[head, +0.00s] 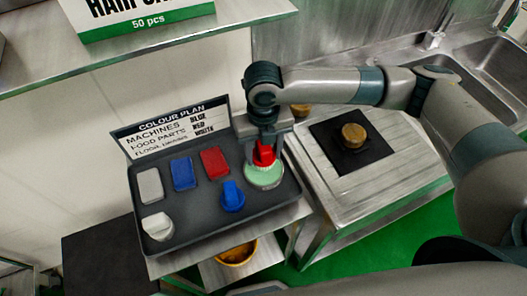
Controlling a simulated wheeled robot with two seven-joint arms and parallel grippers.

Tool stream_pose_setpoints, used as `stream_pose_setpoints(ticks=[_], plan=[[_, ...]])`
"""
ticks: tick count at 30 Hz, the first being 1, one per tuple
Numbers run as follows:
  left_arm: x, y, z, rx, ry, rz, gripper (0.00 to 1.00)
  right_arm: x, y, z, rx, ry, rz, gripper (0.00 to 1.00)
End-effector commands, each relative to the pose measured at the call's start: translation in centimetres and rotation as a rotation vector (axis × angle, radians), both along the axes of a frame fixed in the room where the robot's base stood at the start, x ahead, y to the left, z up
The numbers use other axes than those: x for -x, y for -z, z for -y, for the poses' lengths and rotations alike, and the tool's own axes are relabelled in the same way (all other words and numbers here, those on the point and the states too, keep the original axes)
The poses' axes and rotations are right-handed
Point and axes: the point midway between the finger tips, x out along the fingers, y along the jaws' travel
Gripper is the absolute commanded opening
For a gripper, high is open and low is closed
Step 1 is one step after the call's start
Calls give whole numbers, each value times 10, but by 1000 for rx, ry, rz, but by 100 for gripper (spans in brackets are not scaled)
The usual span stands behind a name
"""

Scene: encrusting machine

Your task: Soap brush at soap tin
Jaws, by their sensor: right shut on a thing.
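A red brush (264,154) is held in my right gripper (265,143), which reaches down from above with its jaws shut on it. Directly below is the pale green round soap tin (264,178), at the right end of the dark grey tray (195,228). The brush's lower end is at the tin's top; I cannot tell whether it touches the soap. A blue brush (232,197) and a white brush (157,227) stand in the front of the tray. My left gripper is not in view.
White (150,185), blue (182,173) and red (214,162) flat pads line the tray's back, below a colour plan sign (170,130). Right is a metal table (395,190) with a black mat (372,163) and brass-coloured round part (353,135). A yellow bowl (237,254) sits below.

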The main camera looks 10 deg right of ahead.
Motion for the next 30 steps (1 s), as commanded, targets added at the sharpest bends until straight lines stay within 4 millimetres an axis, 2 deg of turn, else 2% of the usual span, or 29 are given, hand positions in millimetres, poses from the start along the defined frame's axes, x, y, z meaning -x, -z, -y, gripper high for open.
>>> stream_pose_setpoints(ticks=[1,12,30], plan=[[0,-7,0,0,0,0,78,0,-8,0,0,0,0,30],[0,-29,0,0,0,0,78,0,-29,0,0,0,1,30],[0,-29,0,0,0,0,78,0,-30,0,0,0,1,30]])
